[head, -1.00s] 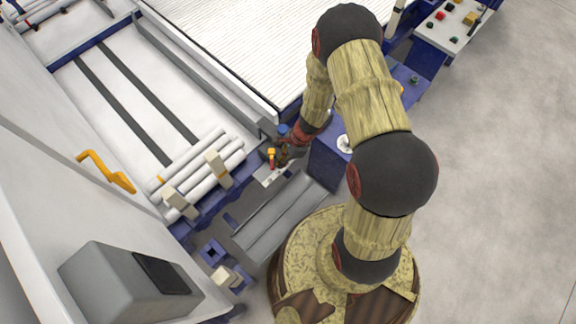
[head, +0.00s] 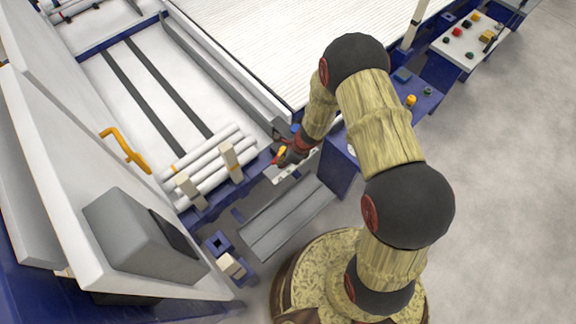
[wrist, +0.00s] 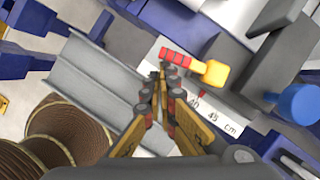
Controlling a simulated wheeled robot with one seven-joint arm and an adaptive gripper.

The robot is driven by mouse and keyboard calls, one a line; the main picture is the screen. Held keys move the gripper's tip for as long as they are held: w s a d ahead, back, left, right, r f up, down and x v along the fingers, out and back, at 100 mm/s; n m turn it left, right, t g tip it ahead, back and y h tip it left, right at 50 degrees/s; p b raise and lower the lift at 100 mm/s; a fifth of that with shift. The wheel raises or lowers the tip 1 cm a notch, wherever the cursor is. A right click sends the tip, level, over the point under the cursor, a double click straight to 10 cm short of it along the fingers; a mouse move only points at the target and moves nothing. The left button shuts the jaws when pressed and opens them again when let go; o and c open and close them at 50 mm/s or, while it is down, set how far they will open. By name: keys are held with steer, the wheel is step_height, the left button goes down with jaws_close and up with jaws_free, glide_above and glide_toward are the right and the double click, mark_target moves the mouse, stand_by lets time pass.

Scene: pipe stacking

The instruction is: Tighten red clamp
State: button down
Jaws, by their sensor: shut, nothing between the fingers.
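The red clamp (wrist: 178,55) has a red ribbed part joined to a yellow knob (wrist: 211,73). In the wrist view it lies just beyond my fingertips, over a white measuring scale. In the head view its small yellow part (head: 282,151) shows at the left of my gripper (head: 287,159). My gripper (wrist: 163,72) is shut and empty in the wrist view. Its fingertips are close to the red part; whether they touch it I cannot tell.
A blue knob (wrist: 298,103) on a grey block stands right of the clamp. A grey channel (wrist: 98,85) lies to the left. White pipes (head: 212,160) rest on the rack beside upright beige blocks. An orange handle (head: 125,150) sits on the white panel. Open floor lies at right.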

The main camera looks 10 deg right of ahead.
steer(key=shift+w+a, duration=0.25)
steer(key=shift+a, duration=0.4)
steer(key=shift+d, duration=0.1)
stand_by(0.3)
